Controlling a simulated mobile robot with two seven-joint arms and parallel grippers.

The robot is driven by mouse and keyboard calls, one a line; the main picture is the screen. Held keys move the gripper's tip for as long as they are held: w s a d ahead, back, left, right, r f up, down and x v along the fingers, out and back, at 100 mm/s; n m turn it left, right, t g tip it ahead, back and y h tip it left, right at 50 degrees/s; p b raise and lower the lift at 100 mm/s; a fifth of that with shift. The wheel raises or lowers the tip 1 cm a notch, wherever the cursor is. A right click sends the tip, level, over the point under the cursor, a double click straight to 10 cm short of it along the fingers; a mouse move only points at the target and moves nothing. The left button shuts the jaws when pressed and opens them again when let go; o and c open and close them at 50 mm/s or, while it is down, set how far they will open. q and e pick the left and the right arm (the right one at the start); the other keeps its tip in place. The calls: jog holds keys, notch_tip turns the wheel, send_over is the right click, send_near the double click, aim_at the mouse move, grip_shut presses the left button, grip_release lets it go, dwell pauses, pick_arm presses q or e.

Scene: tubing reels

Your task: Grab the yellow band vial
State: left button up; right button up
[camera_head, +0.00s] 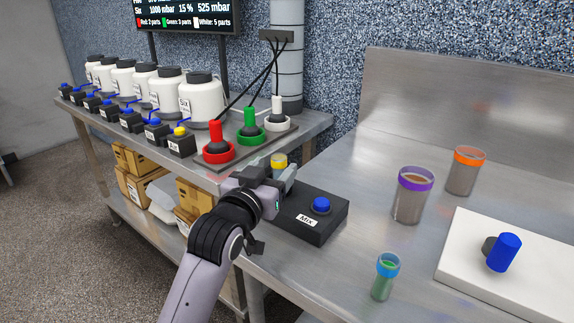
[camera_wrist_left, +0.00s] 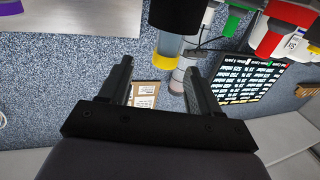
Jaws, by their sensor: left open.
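The yellow band vial (camera_head: 279,160) stands by the near end of the mixing station; my left gripper hides most of its body in the head view. In the left wrist view the vial shows upside down, with its yellow band (camera_wrist_left: 167,50) just beyond the fingertips. My left gripper (camera_head: 279,178) is open. In the left wrist view its two fingers (camera_wrist_left: 158,68) are apart with nothing between them, and the vial lies ahead of the gap. Contact cannot be seen. My right gripper is not in view.
A black box with a blue button (camera_head: 321,204) sits right of the gripper. Red (camera_head: 217,143), green (camera_head: 250,126) and white (camera_head: 277,113) levers stand behind. Purple (camera_head: 411,201), orange (camera_head: 463,174) and blue band (camera_head: 383,281) vials and a white board (camera_head: 462,240) are at right.

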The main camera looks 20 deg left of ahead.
aim_at(282, 156)
pick_arm(q)
jog(key=shift+w+r, duration=0.1)
jog(key=shift+w, duration=0.6)
jog(key=w, duration=0.4)
jog(key=shift+a+f+p, duration=0.15)
jog(key=shift+f+p, duration=0.15)
jog(key=shift+w, duration=0.7)
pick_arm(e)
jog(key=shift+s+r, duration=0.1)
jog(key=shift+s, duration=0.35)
pick_arm(q)
jog(key=c, duration=1.1)
jog(key=shift+r, duration=0.1)
jog(key=shift+c, duration=0.2)
